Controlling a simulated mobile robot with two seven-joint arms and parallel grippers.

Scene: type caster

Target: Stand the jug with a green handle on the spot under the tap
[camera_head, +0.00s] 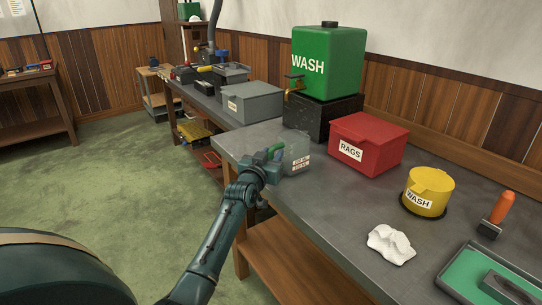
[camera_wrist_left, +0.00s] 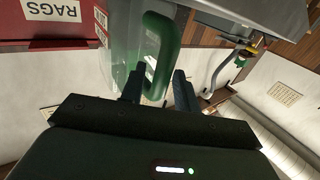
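The clear jug (camera_head: 297,154) with a green handle stands on the grey bench near its left edge, left of the red box. In the left wrist view the green handle (camera_wrist_left: 172,45) reaches down between the fingers of my left gripper (camera_wrist_left: 157,90), which are apart with a gap beside the handle. In the head view my left gripper (camera_head: 268,160) is at the handle side of the jug. The tap (camera_head: 293,83) sticks out from the green WASH tank (camera_head: 330,65), behind the jug. The spot under the tap cannot be made out. My right gripper is out of view.
The tank stands on a black block (camera_head: 325,117). A red RAGS box (camera_head: 367,145) is close to the jug's right. A yellow WASH tin (camera_head: 428,190), a white cloth (camera_head: 390,244) and a green tray (camera_head: 480,270) lie further right. A grey box (camera_head: 253,102) is behind left.

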